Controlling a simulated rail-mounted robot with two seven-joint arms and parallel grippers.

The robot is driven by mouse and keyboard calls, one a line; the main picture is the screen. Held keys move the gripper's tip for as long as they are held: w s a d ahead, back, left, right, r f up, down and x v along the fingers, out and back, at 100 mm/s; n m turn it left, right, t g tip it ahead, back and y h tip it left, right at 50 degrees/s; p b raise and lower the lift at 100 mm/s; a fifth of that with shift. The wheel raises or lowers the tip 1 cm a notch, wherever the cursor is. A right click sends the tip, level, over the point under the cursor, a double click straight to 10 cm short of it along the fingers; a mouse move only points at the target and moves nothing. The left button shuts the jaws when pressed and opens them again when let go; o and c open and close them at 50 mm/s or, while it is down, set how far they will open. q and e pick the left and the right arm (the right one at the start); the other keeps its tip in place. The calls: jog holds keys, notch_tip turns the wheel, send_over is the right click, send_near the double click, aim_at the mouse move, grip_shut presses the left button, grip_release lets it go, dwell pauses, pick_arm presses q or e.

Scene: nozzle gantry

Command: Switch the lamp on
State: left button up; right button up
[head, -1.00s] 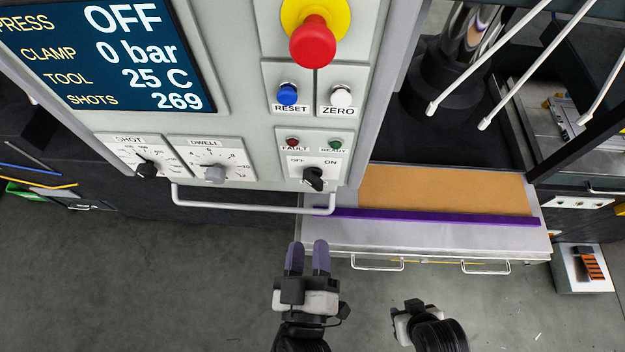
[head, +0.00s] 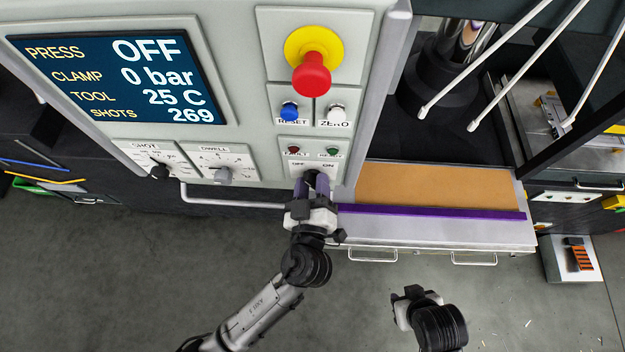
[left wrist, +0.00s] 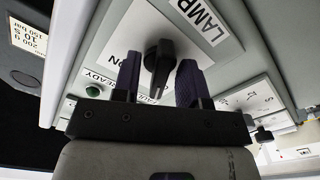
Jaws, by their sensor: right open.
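The lamp switch, a black rotary knob (left wrist: 158,66), sits on a light plate lettered LAMP and ON in the left wrist view. In the head view the knob (head: 312,178) is under the OFF and ON marks, mostly hidden by my left gripper (head: 312,187). The purple fingers of my left gripper (left wrist: 160,80) stand on either side of the knob, open, with narrow gaps showing beside it. I cannot tell which mark the knob points to. My right gripper (head: 408,296) is open and empty, low over the floor at the right.
Above the knob are the red emergency button (head: 312,74), blue RESET button (head: 290,111) and white ZERO button (head: 337,113). A handle bar (head: 235,202) runs along the panel's lower edge. A bench (head: 430,230) with a purple strip lies right of my left gripper.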

pick_arm(q)
jog(key=c, duration=0.6)
jog(key=shift+o, duration=0.2)
jog(key=shift+f+m+b, duration=0.2)
jog(key=shift+m+b, duration=0.4)
jog(key=shift+b, duration=0.25)
jog(key=shift+m+b, duration=0.3)
jog(key=shift+m, duration=0.5)
jog(key=m, duration=0.2)
jog(key=shift+r+m, duration=0.2)
jog(key=shift+m, duration=0.2)
jog(key=m+p, duration=0.1)
jog(key=m, duration=0.2)
jog(key=shift+m+p, duration=0.45)
jog(key=shift+m, duration=1.35)
